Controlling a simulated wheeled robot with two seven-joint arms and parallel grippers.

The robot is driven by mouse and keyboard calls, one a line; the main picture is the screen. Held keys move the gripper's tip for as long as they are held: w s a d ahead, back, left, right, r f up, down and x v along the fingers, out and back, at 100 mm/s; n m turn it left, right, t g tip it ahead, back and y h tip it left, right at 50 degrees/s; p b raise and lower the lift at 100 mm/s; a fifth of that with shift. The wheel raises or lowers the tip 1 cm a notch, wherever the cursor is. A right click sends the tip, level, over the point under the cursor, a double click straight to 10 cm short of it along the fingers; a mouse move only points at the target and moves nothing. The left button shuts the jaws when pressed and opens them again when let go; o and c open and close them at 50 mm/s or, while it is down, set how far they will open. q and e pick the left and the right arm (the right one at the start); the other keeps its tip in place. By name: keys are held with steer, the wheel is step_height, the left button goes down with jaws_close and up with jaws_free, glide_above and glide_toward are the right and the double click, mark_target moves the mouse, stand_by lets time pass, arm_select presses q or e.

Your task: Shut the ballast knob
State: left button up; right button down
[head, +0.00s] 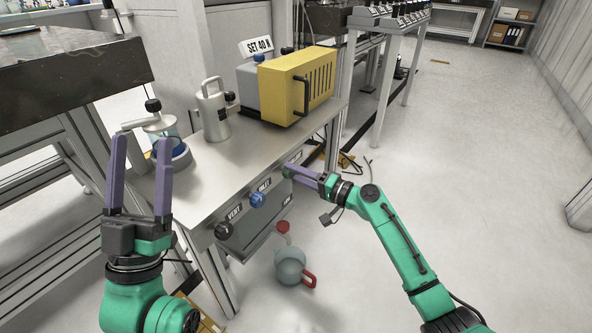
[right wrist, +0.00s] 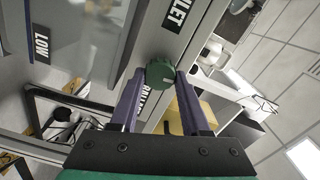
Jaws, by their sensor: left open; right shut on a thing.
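The ballast knob (right wrist: 160,74) is a round green knob on the front panel of the bench, with a partly covered label beside it. My right gripper (right wrist: 161,82) has its two purple fingers on either side of this knob and is shut on it. In the head view my right gripper (head: 290,170) reaches in from the right to the panel and mostly hides the knob. My left gripper (head: 142,150) is open and empty, fingers up, in front of the bench's left end.
A blue knob (head: 257,200) marked INLET and a black knob (head: 223,231) marked VENT sit along the same panel. A yellow-fronted pump (head: 296,85), a metal canister (head: 214,112) and a glass vessel (head: 162,128) stand on the bench. Floor at right is clear.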

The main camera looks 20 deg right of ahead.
arm_select(q)
step_height(320, 180, down, 7)
steer(key=w+d+n+g+y, duration=0.1)
steer(key=w+g+y, duration=0.1)
steer(key=shift+w+f+p, duration=0.15)
steer(key=shift+w+p, duration=0.05)
steer(key=shift+p, duration=0.1)
arm_select(e)
steer(key=shift+m, duration=0.6)
arm_select(q)
steer(key=shift+d, duration=0.1)
arm_select(e)
steer(key=shift+c, duration=1.9)
jaws_free()
steer(key=shift+d, duration=0.1)
arm_select(q)
step_height(320, 180, up, 6)
steer(key=s+t+h, duration=0.1)
steer(key=shift+s+a+m+h+b, duration=0.3)
steer(key=shift+s+a+m+h, duration=0.1)
steer(key=shift+a, duration=0.05)
arm_select(e)
steer(key=v, duration=1.4)
steer(key=shift+s, duration=0.3)
